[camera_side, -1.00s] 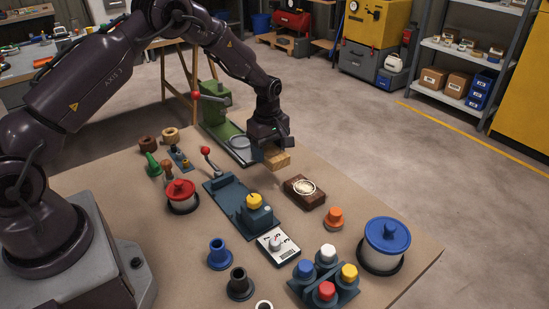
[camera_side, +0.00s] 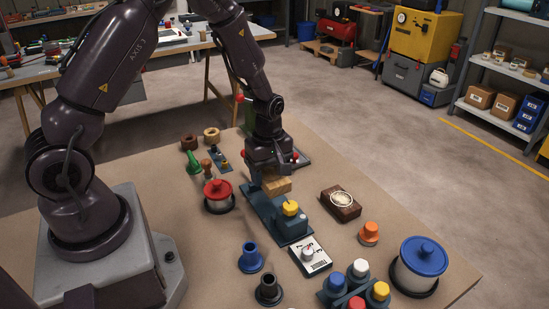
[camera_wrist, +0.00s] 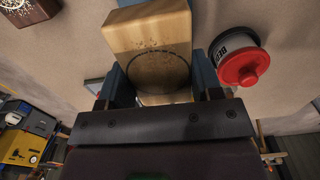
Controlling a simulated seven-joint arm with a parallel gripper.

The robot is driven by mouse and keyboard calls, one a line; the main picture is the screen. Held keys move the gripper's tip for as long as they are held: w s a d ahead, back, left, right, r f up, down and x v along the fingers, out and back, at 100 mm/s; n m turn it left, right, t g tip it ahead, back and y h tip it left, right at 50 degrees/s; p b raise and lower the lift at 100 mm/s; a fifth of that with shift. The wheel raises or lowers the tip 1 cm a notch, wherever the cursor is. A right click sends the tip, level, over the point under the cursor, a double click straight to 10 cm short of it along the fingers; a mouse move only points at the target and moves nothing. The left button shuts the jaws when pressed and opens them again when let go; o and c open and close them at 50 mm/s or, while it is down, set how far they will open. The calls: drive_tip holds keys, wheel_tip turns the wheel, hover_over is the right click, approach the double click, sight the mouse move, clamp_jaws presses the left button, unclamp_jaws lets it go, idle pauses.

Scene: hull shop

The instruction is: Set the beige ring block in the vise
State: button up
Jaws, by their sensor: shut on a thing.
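The beige ring block (camera_side: 277,186) is light wood with a dark ring mark on its face, seen close up in the wrist view (camera_wrist: 150,40). My gripper (camera_side: 269,176) is shut on it from above, and one finger shows on each side of it in the wrist view. The vise (camera_side: 293,228) is a long blue-grey fixture with a yellow knob on its near end. The block is over the middle of the vise, just behind the yellow knob. I cannot tell whether it touches the vise. My gripper hides part of the vise's far end.
A dark brown block with a white ring (camera_side: 341,203) lies right of the vise. A red-lidded pot (camera_side: 218,195) stands at its left. A blue-lidded pot (camera_side: 420,265) is far right.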

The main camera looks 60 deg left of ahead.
sight(270, 202)
drive_tip(key=shift+f, duration=2.75)
drive_tip(key=shift+f, duration=0.6)
drive_tip(key=o, duration=0.7)
drive_tip(key=shift+r, duration=0.1)
drive_tip(key=shift+r, duration=5.4)
